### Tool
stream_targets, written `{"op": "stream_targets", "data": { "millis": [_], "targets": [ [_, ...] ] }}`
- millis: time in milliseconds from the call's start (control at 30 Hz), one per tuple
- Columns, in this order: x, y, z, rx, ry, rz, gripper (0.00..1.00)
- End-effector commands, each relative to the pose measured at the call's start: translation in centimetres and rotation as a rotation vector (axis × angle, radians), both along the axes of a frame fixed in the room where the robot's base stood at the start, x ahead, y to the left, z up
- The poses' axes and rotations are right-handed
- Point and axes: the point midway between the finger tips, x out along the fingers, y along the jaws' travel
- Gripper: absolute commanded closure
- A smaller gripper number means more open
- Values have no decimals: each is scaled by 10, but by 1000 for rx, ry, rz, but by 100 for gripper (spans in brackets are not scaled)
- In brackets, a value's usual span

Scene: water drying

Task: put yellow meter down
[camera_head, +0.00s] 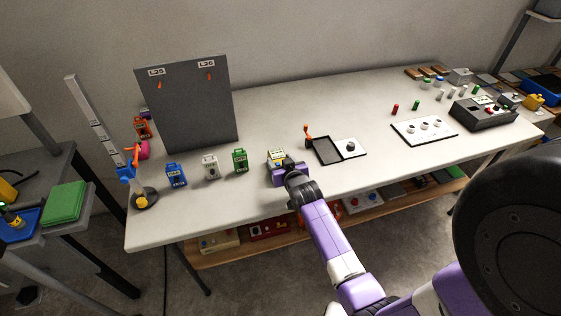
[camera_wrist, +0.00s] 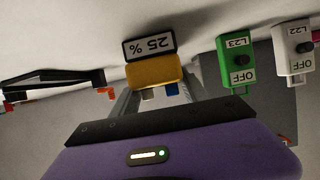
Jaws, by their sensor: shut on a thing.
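The yellow meter (camera_head: 277,154) is at the front-middle of the white table (camera_head: 330,185), right of the green L23 box (camera_head: 240,160). My gripper (camera_head: 283,168) is around it from the front side, with its fingers shut on it. In the wrist view, which is upside down, the yellow meter (camera_wrist: 152,73) sits between the fingers of my gripper (camera_wrist: 158,92) and shows a "25 %" label. I cannot tell whether its base touches the table or hangs just above it.
White L22 (camera_head: 210,167) and blue (camera_head: 176,175) boxes stand left of the green box. A black tray (camera_head: 325,151) with an orange-topped post is close on the right. A grey panel (camera_head: 188,105) stands behind. The table front right of my gripper is clear.

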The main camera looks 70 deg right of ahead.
Motion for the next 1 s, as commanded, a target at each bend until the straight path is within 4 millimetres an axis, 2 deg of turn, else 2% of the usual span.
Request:
{"op": "stream_targets", "data": {
  "millis": [300,333,433,833,1000],
  "targets": [
    [1,0,-3,-2,-2,1,100],
    [0,0,-3,-1,-1,1,44],
    [0,0,-2,0,0,1,26],
    [0,0,3,-1,-1,0,26],
    [-14,17,8,0,1,1,26]
  ]
}}
